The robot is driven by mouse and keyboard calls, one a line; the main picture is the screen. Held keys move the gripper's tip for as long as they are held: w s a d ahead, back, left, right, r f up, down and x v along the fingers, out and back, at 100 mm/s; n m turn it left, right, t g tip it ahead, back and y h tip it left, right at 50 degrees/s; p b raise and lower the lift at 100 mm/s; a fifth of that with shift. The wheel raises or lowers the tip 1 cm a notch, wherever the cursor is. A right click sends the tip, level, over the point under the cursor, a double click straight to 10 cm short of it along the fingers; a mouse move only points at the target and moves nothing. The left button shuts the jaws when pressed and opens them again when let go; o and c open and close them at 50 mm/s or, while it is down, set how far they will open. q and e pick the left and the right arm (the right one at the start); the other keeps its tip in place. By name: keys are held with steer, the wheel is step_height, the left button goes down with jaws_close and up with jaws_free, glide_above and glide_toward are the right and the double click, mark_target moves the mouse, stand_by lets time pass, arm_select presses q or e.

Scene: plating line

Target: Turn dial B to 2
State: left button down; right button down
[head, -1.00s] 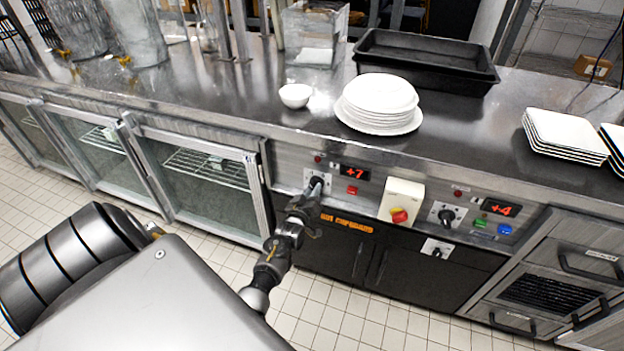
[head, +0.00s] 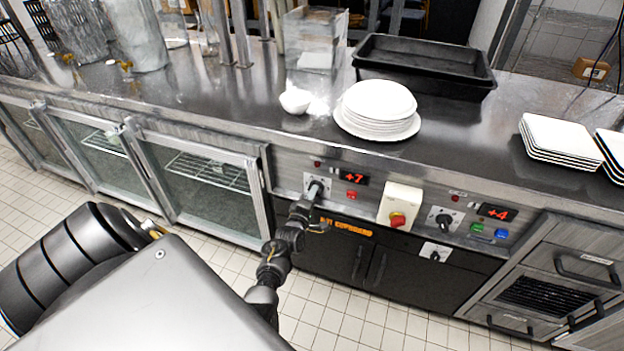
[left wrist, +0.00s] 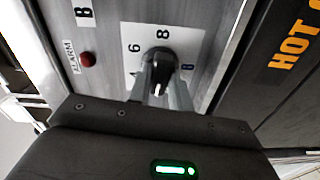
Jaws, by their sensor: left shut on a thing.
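A black dial (left wrist: 160,68) sits on a white plate marked 6 and 8, with a bluish mark at its right, in the left wrist view. A letter that reads as B is printed on the panel near a red alarm lamp (left wrist: 86,59). My left gripper (left wrist: 160,84) is shut on this dial, one finger on each side. In the head view my left gripper (head: 314,190) covers most of the dial, under the left red display (head: 355,177) reading +7. Where the dial points is hard to tell. My right gripper is not in view.
A yellow-grey box with a red knob (head: 398,220) projects from the panel right of the gripper. Further right are another dial (head: 444,218), a display (head: 497,212) reading +4 and a lower dial (head: 435,252). A plate stack (head: 378,112) and white bowl (head: 295,99) stand above.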

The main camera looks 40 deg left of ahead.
arm_select(q)
steer(key=shift+n, duration=0.9)
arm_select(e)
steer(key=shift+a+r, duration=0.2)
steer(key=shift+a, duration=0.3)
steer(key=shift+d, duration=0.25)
arm_select(q)
steer(key=c, duration=1.3)
jaws_free()
steer(key=shift+a, duration=0.1)
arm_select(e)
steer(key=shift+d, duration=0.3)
arm_select(q)
steer(key=v, duration=1.1)
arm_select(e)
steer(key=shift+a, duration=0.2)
